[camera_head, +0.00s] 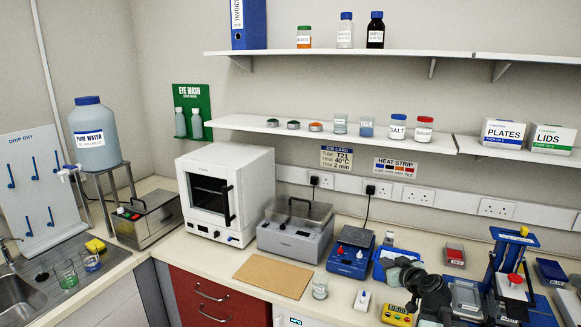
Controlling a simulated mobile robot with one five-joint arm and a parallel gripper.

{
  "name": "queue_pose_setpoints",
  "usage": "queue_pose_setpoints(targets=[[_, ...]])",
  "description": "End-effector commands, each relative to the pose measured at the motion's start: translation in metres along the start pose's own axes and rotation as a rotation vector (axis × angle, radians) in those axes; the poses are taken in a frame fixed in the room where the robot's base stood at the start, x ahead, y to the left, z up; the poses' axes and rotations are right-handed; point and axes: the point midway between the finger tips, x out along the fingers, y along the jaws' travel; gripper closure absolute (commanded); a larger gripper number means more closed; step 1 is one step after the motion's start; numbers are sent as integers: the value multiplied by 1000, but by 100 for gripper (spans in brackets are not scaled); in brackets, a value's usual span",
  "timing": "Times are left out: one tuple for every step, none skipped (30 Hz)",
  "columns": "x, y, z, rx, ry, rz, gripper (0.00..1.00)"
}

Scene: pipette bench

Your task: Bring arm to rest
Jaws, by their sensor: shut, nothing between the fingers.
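My gripper (412,278), dark and at the end of my black arm, shows at the lower right over the bench. It is shut with nothing held. The arm rises from the bottom edge of the picture. The gripper is just in front of a blue tray (380,272) and hides part of it. I cannot tell its exact height above the bench, and its fingertips are hard to make out against the items behind.
A blue press-like stand (515,238) is close on the right. A yellow timer (397,315) and a small white device (362,300) lie to the left. Shelves (340,134) hang above.

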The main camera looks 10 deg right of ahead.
Motion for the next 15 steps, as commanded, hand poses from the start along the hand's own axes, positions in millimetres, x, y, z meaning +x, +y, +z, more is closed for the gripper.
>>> queue_pose_setpoints(targets=[[14,-45,0,-31,-34,-73,100],[20,-70,2,-47,-61,-117,100],[27,-104,7,-67,-101,-173,100],[31,-129,12,-82,-134,-214,100],[33,-152,17,-95,-171,-252,100],[34,-182,25,-111,-222,-298,100],[34,-203,32,-122,-264,-330,100],[32,-222,40,-133,-310,-358,100],[28,-247,52,-144,-377,-391,100],[24,-264,62,-152,-433,-410,100],[19,-278,73,-158,-494,-423,100],[10,-295,89,-162,-588,-428,100],[0,-302,102,-160,-671,-418,100],[-10,-304,116,-150,-758,-392,100],[-23,-295,132,-120,-865,-335,100]])
